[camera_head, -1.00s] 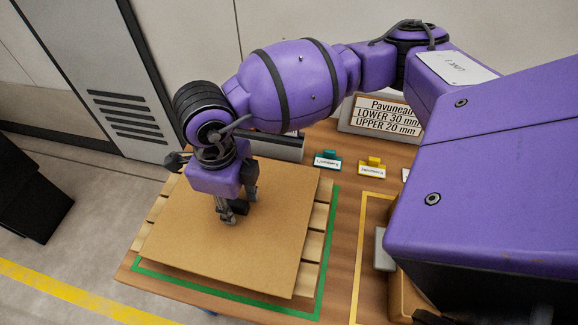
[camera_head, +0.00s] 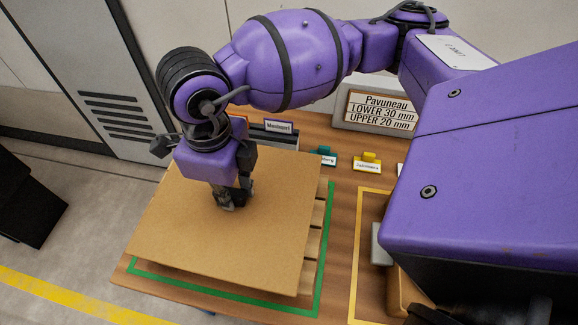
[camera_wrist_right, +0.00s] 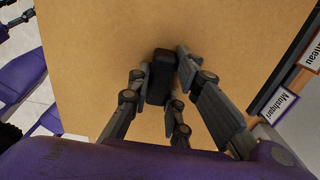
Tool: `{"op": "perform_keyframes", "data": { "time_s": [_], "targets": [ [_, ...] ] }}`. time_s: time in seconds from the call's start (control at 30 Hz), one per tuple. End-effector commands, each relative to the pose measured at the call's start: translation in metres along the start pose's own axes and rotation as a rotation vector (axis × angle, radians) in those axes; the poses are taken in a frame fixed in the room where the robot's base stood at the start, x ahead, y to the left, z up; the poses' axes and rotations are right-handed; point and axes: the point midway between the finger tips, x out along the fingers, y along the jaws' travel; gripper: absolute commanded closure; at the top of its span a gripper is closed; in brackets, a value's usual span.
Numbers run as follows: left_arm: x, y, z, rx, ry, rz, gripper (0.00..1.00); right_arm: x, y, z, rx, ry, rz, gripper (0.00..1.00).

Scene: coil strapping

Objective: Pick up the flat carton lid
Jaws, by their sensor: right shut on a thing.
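The flat carton lid (camera_head: 215,245) is a thin, square tan board. It lies level above a wooden slatted pallet (camera_head: 314,243), whose slats show along its right edge. My right gripper (camera_head: 232,201) points down at the middle of the lid, with its fingers closed around a small black block there. The right wrist view shows this black block (camera_wrist_right: 158,77) between the fingers, against the lid's tan face (camera_wrist_right: 95,60). The fingers hide part of the block.
A green outline (camera_head: 321,270) surrounds the pallet on the wooden table, with a yellow outline (camera_head: 358,240) to its right. Teal (camera_head: 327,156) and yellow (camera_head: 367,161) label holders and a text sign (camera_head: 381,111) stand behind. A grey cabinet (camera_head: 100,75) is at the left.

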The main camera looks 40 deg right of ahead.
Motion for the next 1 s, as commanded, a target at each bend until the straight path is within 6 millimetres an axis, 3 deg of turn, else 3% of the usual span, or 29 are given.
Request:
{"op": "perform_keyframes", "data": {
  "time_s": [0.2,0.33,0.63,0.8,1.0],
  "targets": [
    [-0.001,0.000,-0.004,-0.001,0.005,0.000,0.60,-0.045,0.012,-0.032,-0.003,-0.008,-0.006,1.00],
    [-0.014,-0.002,-0.032,-0.006,0.038,-0.002,0.60,-0.064,0.022,-0.059,0.000,-0.005,-0.006,1.00],
    [-0.049,-0.007,-0.088,-0.030,0.116,-0.009,0.60,-0.078,0.030,-0.080,0.002,-0.012,-0.010,1.00],
    [-0.059,-0.001,-0.097,-0.030,0.111,0.004,0.60,-0.085,0.039,-0.102,0.002,-0.011,-0.009,1.00],
    [-0.065,0.007,-0.096,-0.029,0.099,0.023,0.60,-0.085,0.044,-0.114,0.001,-0.006,-0.005,1.00]
  ]
}}
